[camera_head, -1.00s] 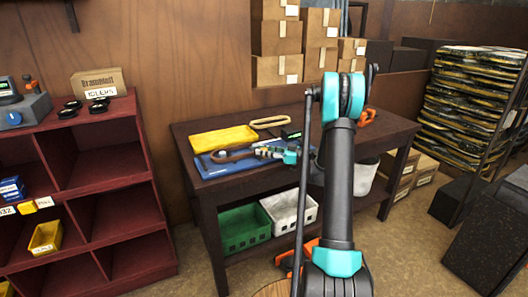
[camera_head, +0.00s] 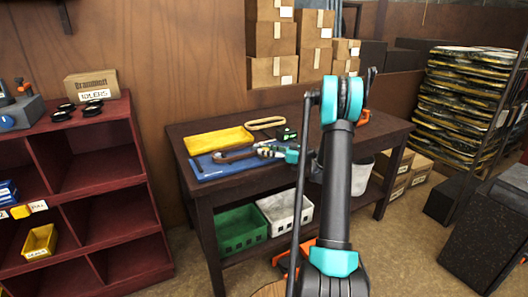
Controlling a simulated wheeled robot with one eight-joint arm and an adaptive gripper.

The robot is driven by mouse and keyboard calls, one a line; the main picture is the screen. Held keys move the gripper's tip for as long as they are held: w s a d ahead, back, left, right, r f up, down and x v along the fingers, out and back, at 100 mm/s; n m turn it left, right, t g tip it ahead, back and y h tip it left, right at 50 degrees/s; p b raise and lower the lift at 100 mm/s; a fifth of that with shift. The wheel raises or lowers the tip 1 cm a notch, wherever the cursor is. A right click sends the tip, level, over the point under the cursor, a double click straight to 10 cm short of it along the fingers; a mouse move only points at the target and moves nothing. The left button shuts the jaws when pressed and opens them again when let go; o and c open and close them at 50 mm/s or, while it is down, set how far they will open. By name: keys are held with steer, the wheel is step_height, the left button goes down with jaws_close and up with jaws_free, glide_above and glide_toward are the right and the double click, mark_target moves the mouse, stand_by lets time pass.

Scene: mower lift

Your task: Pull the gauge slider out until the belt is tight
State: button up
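A blue board (camera_head: 208,173) lies on the dark workbench (camera_head: 290,122). On it is what looks like the gauge, with a brown belt (camera_head: 232,156) at its left part and a greyish bar (camera_head: 262,152) running right. The slider cannot be told apart at this size. My gripper (camera_head: 286,153), teal and dark, is at the right end of the bar, low over the board's right edge. My arm hides part of the bench to its right. Whether the fingers are closed on the slider, and how taut the belt is, cannot be made out.
A yellow tray (camera_head: 218,140), a tan belt loop (camera_head: 266,123) and a small dark device with a green display (camera_head: 287,134) are behind the board. Green (camera_head: 240,230) and white (camera_head: 285,211) crates sit below. A red shelf (camera_head: 85,190) stands left.

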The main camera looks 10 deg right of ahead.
steer(key=o, duration=0.3)
steer(key=shift+d, duration=0.1)
steer(key=v, duration=1.2)
